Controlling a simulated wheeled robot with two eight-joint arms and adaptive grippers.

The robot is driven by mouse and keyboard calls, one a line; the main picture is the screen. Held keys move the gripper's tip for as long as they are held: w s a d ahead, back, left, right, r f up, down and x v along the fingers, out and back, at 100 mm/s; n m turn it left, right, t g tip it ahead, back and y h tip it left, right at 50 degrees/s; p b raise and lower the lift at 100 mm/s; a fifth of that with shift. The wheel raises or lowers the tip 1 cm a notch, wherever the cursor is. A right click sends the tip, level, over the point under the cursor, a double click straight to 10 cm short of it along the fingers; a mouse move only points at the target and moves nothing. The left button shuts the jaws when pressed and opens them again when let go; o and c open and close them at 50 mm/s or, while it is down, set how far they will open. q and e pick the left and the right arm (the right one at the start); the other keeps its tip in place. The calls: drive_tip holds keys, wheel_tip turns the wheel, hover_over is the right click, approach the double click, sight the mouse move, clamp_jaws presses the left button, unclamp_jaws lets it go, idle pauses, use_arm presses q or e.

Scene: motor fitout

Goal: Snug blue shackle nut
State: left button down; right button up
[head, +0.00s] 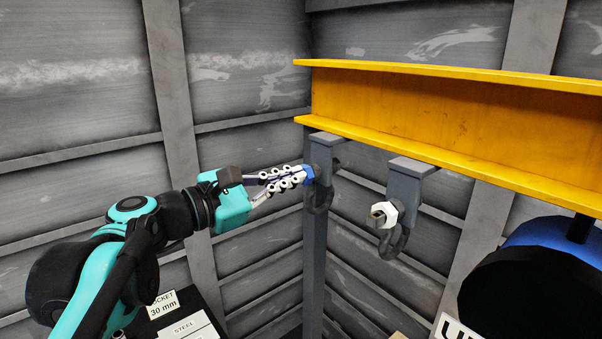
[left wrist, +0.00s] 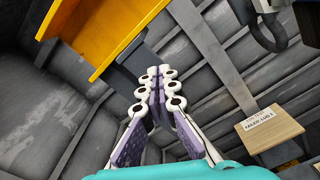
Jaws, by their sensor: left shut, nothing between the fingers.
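The blue shackle nut (head: 308,174) sits on the left shackle (head: 320,198), which hangs from a grey bracket under the yellow beam. My left gripper (head: 300,175) reaches in from the left with its fingers shut and empty. Its fingertips are right at the blue nut and partly cover it; I cannot tell whether they touch it. In the left wrist view the closed fingers (left wrist: 160,75) point up toward the beam, and the nut is hidden or out of sight there. My right gripper is not in view.
A yellow beam (head: 420,105) crosses the upper right. A second shackle (head: 395,240) with a white nut (head: 384,214) hangs to the right. A blue and black drum-like body (head: 540,270) fills the lower right. In the left wrist view a wooden stand (left wrist: 268,130) carries a label.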

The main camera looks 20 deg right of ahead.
use_arm(q)
drive_tip(key=v, duration=0.3)
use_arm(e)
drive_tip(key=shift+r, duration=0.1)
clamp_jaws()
use_arm(q)
drive_tip(key=shift+f, duration=0.1)
